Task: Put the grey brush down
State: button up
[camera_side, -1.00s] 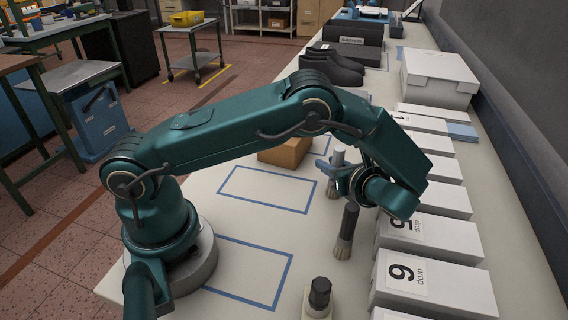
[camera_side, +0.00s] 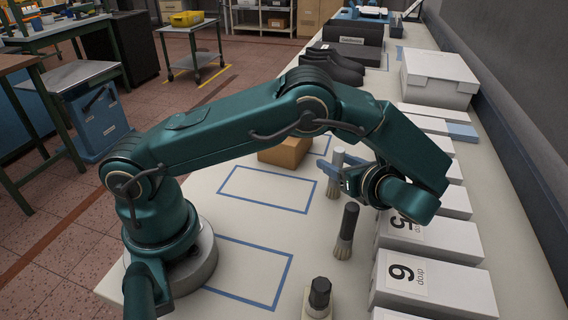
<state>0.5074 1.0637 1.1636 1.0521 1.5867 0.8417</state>
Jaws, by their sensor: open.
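The grey brush (camera_side: 337,158) stands upright on the light bench, grey handle up and pale bristles down. My gripper (camera_side: 335,174) is open at the brush's right side, with its blue fingers at handle height. The fingers hide part of the brush, and I cannot tell whether they touch it. A second brush with a dark handle (camera_side: 348,221) stands upright nearer the camera, apart from my gripper.
A black-capped bottle (camera_side: 319,294) stands nearest the camera. White boxes marked "drop" (camera_side: 433,283) line the right side. A brown block (camera_side: 284,152) lies behind my arm. Blue outlined areas (camera_side: 264,190) on the bench are clear.

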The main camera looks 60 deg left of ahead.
aim_at(339, 149)
notch_tip(339, 149, up, 5)
jog(key=shift+r, duration=0.1)
jog(key=shift+a+r, duration=0.1)
jog(key=shift+r, duration=0.15)
jog(key=shift+s+a+r+n+h, duration=0.15)
jog(key=shift+s+r+n+h, duration=0.1)
jog(key=shift+r+n+h, duration=0.05)
jog(key=s+d+r+n+t+h, duration=0.1)
jog(key=s+d+r+n+h, duration=0.1)
jog(key=s+n+h, duration=0.4)
jog(key=s+d+r+n+t+h, duration=0.1)
jog(key=s+d+n+t+h, duration=0.1)
jog(key=s+n+h, duration=0.4)
jog(key=s+d+n, duration=0.1)
jog(key=s+n, duration=0.4)
jog(key=n, duration=0.2)
jog(key=shift+r+h, duration=0.4)
